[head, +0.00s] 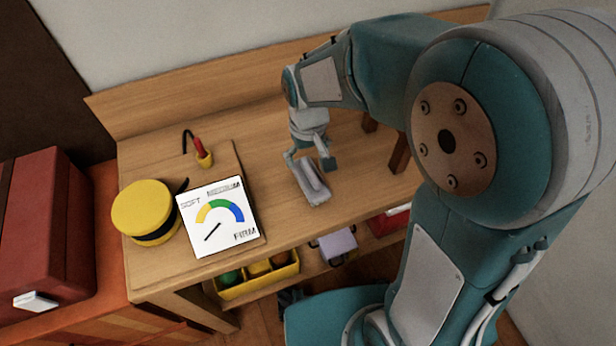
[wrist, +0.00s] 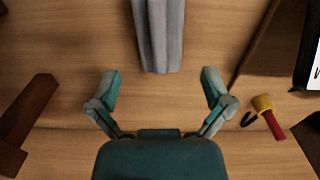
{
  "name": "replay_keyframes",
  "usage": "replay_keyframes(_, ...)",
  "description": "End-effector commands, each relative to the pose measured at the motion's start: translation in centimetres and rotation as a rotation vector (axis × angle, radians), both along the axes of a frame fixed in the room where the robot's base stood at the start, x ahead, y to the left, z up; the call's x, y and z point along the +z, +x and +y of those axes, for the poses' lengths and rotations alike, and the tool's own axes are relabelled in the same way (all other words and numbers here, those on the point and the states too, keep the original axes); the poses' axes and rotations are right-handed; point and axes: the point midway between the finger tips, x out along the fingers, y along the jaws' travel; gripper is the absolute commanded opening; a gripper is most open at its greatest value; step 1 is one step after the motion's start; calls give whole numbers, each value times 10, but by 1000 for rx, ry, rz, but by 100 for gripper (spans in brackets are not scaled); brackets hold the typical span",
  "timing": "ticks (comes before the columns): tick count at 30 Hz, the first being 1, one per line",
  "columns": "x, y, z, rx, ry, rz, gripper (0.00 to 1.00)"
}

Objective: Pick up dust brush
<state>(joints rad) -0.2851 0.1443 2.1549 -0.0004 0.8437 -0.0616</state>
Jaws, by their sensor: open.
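A long grey ridged object (head: 312,182), which looks like the dust brush, lies on the wooden bench top. No bristles can be made out. In the wrist view the grey object (wrist: 158,35) runs in from the top edge, and its near end sits between the fingertips in the picture. My gripper (head: 310,160) is over the bench at this object, pointing down. In the wrist view my gripper (wrist: 160,76) has its two fingers spread wide, one on each side, with clear gaps to the object. The object's far end is cut off there.
On the bench stand a small red-and-yellow tool (head: 203,155) with a black hook, a yellow round item (head: 146,208) and a white dial card (head: 217,217). A red case (head: 45,225) is at left. A yellow bin (head: 258,287) sits below.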

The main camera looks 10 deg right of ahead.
Motion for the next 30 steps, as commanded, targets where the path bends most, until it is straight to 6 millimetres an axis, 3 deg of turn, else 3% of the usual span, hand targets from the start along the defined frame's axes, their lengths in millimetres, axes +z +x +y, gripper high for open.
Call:
replay_keyframes(15,-60,-14,0,-1,-1,2,100)
replay_keyframes(23,-64,-13,0,-1,0,-1,100)
replay_keyframes(24,-64,-13,0,-1,0,-1,96)
replay_keyframes(29,-64,-13,-1,-2,2,-2,24)
replay_keyframes(30,-64,-13,-1,-2,1,-1,20)
